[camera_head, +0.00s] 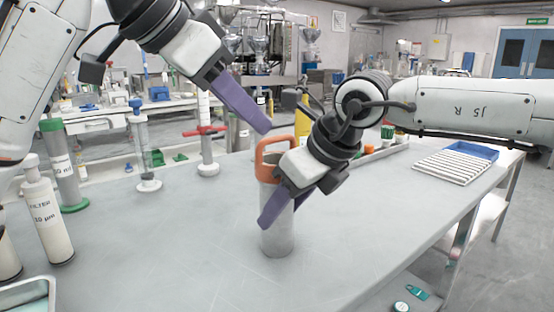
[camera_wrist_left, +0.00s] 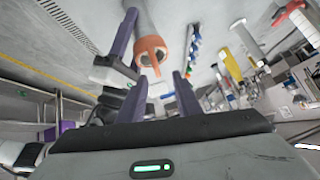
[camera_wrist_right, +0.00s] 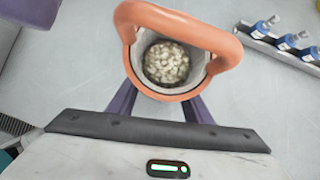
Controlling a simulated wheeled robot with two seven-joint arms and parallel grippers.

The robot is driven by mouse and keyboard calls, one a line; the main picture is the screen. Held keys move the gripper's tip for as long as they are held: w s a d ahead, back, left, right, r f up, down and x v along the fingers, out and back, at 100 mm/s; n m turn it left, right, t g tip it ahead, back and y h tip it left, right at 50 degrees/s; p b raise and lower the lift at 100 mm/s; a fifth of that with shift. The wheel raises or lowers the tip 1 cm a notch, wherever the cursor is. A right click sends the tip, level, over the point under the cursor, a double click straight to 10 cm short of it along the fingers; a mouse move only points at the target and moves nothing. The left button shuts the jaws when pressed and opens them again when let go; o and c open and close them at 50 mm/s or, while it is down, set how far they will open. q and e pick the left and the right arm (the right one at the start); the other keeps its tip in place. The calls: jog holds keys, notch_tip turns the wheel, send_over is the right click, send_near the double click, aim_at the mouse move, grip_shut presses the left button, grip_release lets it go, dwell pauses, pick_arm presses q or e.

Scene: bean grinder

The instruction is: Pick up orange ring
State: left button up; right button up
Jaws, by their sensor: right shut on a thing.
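The orange ring (camera_head: 267,165), with a raised loop handle, sits around the top of an upright grey cylinder (camera_head: 278,238) on the table. In the right wrist view, the ring (camera_wrist_right: 227,48) surrounds the mouth of the cylinder, with pale beans (camera_wrist_right: 166,63) inside. My right gripper (camera_head: 282,208) is shut on the cylinder below the ring, its purple fingers on either side. My left gripper (camera_head: 264,126) is just above the handle, apart from it. In the left wrist view its fingers (camera_wrist_left: 161,88) are apart, with the ring (camera_wrist_left: 151,48) ahead of them.
Labelled filter cylinders (camera_head: 48,215) stand at the left, near a tray (camera_head: 25,295) at the front corner. A clear plunger device (camera_head: 143,150) and a red-handled cylinder (camera_head: 207,145) stand behind. A white ribbed rack (camera_head: 455,168) lies at the right. The table front is mostly clear.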

aim_at(271, 141)
pick_arm(q)
jog(key=shift+s+f+x, duration=0.1)
jog(key=shift+s+x, duration=0.05)
jog(key=shift+x, duration=1.05)
jog(key=shift+s+f+x, duration=0.1)
jog(key=shift+x, duration=1.15)
jog(key=shift+s+f+x, duration=0.1)
jog(key=shift+s+x, duration=0.05)
jog(key=shift+x, duration=1.05)
grip_shut()
